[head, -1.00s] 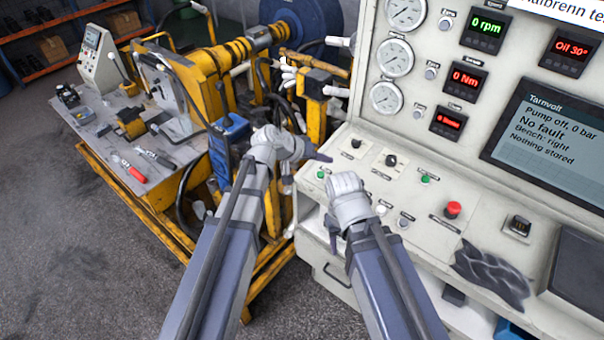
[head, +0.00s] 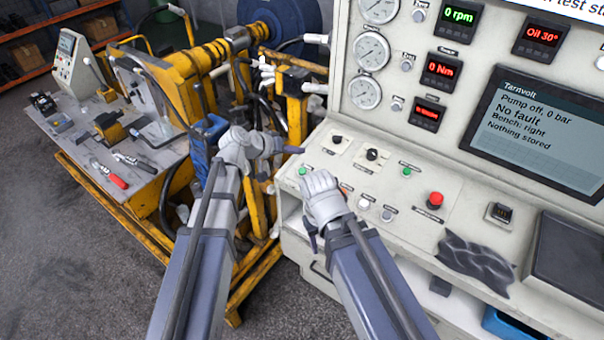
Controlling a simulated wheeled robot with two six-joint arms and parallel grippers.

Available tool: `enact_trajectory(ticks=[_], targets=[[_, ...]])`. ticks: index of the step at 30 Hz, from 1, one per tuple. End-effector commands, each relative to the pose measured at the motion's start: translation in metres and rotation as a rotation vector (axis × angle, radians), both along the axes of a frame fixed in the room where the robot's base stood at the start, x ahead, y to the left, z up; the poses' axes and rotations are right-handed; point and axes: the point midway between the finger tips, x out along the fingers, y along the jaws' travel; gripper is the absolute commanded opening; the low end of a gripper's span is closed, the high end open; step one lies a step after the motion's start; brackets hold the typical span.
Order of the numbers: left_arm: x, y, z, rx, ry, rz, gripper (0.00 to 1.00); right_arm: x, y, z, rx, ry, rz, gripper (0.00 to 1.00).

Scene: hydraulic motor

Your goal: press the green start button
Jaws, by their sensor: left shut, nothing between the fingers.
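Two small green buttons are on the console's sloped panel in the head view. One (head: 303,171) is at the panel's left end, and the other (head: 407,172) is nearer the middle, up and left of a red mushroom button (head: 435,200). Their labels are too small to read. My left gripper (head: 298,150) is shut and empty, with its dark tip just above the left green button in the picture. I cannot tell its height over the panel. My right gripper (head: 312,232) is by the panel's front left edge, below that button in the picture; its finger opening is hidden.
Black knobs (head: 372,154) and pale buttons (head: 388,215) share the panel. A dark crumpled cloth (head: 476,262) lies at right. The screen (head: 540,130) reads "Pump off, 0 bar" and "No fault". A yellow test bench (head: 180,90) stands at left.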

Motion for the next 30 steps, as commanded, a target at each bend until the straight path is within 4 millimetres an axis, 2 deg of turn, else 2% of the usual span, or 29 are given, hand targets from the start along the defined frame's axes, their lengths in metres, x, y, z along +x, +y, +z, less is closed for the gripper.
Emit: enact_trajectory(ticks=[1,9,15,30], targets=[[0.001,-0.001,-0.012,0.000,0.000,0.000,0.00,0.000,0.000,-0.012,0.000,0.000,0.000,0.50],[0.005,-0.004,-0.049,0.000,0.000,0.000,0.00,0.000,0.000,-0.049,0.000,0.000,-0.002,0.50],[0.008,-0.006,-0.069,0.000,0.000,0.000,0.00,0.000,0.000,-0.069,0.000,0.000,-0.002,0.50],[0.009,-0.007,-0.071,0.000,0.000,0.000,0.00,0.000,0.000,-0.071,0.000,0.000,-0.002,0.50]])
